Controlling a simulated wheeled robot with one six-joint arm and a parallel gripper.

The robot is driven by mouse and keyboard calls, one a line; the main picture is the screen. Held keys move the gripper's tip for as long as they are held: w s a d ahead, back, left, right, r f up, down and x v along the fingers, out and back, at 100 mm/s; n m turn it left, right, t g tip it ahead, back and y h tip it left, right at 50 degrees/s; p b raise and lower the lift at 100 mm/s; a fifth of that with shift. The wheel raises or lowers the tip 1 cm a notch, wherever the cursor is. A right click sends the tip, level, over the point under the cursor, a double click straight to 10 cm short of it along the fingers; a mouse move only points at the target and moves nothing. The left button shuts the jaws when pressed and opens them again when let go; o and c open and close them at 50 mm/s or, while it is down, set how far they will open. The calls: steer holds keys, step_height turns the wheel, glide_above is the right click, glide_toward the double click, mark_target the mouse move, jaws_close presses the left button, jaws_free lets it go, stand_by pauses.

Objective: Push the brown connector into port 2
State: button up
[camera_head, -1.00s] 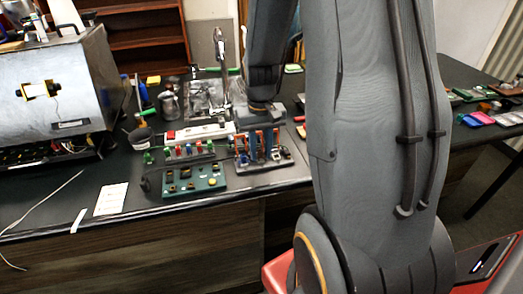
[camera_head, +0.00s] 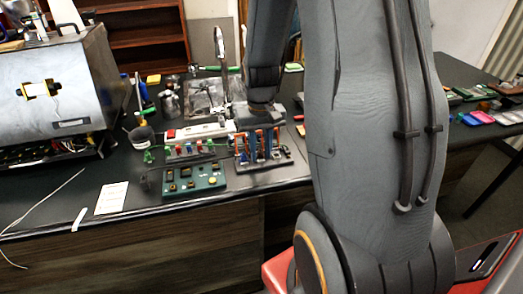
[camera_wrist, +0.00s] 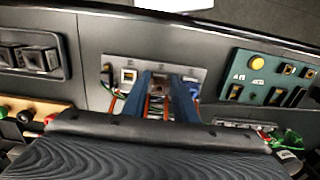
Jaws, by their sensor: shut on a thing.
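My gripper's two blue fingers (camera_wrist: 161,84) reach down to a grey port board (camera_wrist: 197,74) in the wrist view. They are shut on a small brownish piece (camera_wrist: 160,81) between them, apparently the brown connector; it is mostly hidden. Ports show beside the fingers, one with a pale socket at the left (camera_wrist: 128,76). I cannot read which port is number 2, nor tell how deep the connector sits. In the head view, my gripper (camera_head: 264,146) is over the same board (camera_head: 270,165) near the bench's front edge, with orange parts around it.
A green panel (camera_head: 194,181) with a yellow button stands left of the board. Behind it is a row of coloured connectors (camera_head: 188,150) and a white strip with a red switch (camera_head: 199,131). A white card (camera_head: 112,198) lies on the bench.

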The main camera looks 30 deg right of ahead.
stand_by(0.4)
steer(key=o, duration=1.1)
steer(key=shift+r+b, duration=0.9)
steer(key=shift+r, duration=3)
steer(key=s+a+f+n+b, duration=0.1)
steer(key=s+a+f, duration=0.1)
steer(key=a, duration=0.2)
steer(key=s+a+f+n+t+b, duration=0.1)
steer(key=s+a+f, duration=0.1)
steer(key=a, duration=0.2)
steer(key=s+a+f+n+b, duration=0.1)
steer(key=s+a, duration=0.1)
steer(key=a, duration=0.2)
steer(key=shift+s+f+b, duration=0.25)
steer(key=shift+f+b, duration=0.05)
steer(key=shift+f, duration=0.1)
steer(key=shift+s+a, duration=0.25)
